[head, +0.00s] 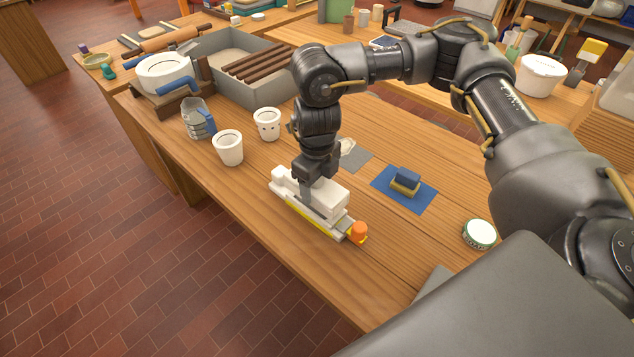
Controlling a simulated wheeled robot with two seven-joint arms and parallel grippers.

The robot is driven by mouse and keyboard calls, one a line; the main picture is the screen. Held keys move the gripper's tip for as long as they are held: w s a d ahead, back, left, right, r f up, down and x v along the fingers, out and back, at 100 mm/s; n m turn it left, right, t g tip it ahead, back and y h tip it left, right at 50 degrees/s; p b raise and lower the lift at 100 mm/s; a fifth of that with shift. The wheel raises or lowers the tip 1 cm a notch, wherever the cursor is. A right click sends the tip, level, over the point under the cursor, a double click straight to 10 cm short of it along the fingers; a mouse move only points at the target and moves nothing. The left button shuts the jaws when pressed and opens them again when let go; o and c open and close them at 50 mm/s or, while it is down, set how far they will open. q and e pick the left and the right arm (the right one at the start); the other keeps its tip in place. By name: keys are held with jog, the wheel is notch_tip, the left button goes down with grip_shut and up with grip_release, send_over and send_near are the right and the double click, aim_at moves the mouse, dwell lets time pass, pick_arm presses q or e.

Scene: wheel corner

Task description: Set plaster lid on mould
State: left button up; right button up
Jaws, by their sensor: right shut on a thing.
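My right gripper (312,192) reaches down from above, shut on the white plaster lid (331,197). The lid is a blocky white piece over the long white mould (283,186), which lies on the wooden table. The lid and the mould overlap in this view, and I cannot tell whether they touch. The fingers and arm hide part of both. A yellow strip runs along the mould's near side, and an orange knob (359,230) stands at its right end. My left gripper is not in view.
A sponge (405,183) lies on a blue cloth (415,199) to the right, near a round tin (480,233). The table's front edge is close.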

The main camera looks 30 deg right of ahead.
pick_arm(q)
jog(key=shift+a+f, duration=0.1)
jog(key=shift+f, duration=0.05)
pick_arm(e)
jog(key=shift+f, duration=0.15)
jog(key=shift+f+b, duration=0.35)
jog(key=shift+f, duration=0.05)
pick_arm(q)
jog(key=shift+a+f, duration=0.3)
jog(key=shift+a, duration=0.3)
pick_arm(e)
jog(key=shift+f, duration=0.1)
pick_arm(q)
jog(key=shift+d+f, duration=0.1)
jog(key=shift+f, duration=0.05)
pick_arm(e)
jog(key=shift+f, duration=0.2)
jog(key=shift+f+b, duration=0.55)
jog(key=o, duration=1.3)
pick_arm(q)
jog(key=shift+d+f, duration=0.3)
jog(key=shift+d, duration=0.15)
pick_arm(e)
jog(key=shift+d, duration=0.1)
